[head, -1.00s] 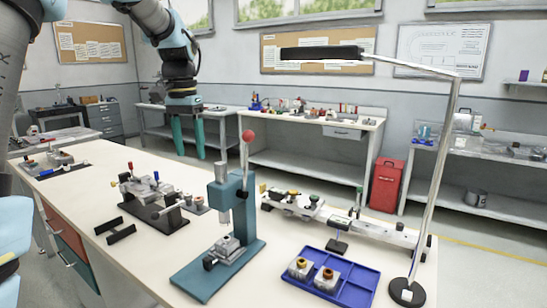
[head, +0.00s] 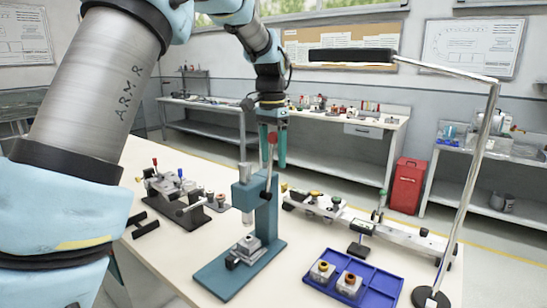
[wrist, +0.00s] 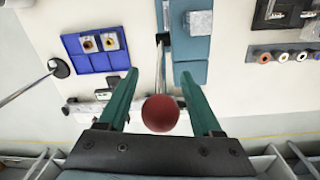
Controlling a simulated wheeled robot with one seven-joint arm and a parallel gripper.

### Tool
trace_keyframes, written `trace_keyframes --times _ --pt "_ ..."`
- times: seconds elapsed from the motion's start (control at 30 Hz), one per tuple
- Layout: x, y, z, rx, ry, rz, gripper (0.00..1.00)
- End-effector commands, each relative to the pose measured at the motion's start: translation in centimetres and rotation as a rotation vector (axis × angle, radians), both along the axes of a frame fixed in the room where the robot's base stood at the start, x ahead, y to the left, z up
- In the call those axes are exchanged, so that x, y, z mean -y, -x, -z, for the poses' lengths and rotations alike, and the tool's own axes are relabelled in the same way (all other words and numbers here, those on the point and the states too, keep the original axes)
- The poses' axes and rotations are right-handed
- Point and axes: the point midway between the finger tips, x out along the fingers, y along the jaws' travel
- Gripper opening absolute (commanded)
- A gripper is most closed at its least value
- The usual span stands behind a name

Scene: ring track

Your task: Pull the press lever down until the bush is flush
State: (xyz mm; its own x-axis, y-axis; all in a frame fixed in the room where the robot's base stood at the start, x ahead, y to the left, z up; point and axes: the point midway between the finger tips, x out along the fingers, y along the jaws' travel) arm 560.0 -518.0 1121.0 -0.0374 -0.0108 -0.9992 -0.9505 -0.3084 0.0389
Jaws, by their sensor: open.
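The teal press (head: 246,195) stands upright on its flat base on the bench. Its lever (head: 269,180) points up and ends in a red ball knob (head: 272,137). My gripper (head: 273,160) is open, its green fingers hanging pointing down at the knob in the head view. In the wrist view the red knob (wrist: 160,114) lies between the open fingers (wrist: 159,76), with a gap on both sides. A grey metal fixture (head: 247,246) sits on the press base under the ram. The bush is too small to tell apart there.
A blue tray (head: 376,298) with two bushed blocks (head: 349,283) lies right of the press. A lamp (head: 485,160) rises at the right. A rail fixture (head: 400,232) runs behind the tray. A clamp fixture (head: 180,195) stands at left.

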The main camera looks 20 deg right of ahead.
Motion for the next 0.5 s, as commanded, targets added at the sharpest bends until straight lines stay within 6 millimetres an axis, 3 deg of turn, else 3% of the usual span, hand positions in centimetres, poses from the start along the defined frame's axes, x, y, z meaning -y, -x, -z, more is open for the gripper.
trace_keyframes --times 0.2,0.5 --pt "0.0 0.1 1.4 0.000 0.001 0.000 0.66" --pt "0.0 0.1 1.6 0.000 0.001 -0.001 0.63"
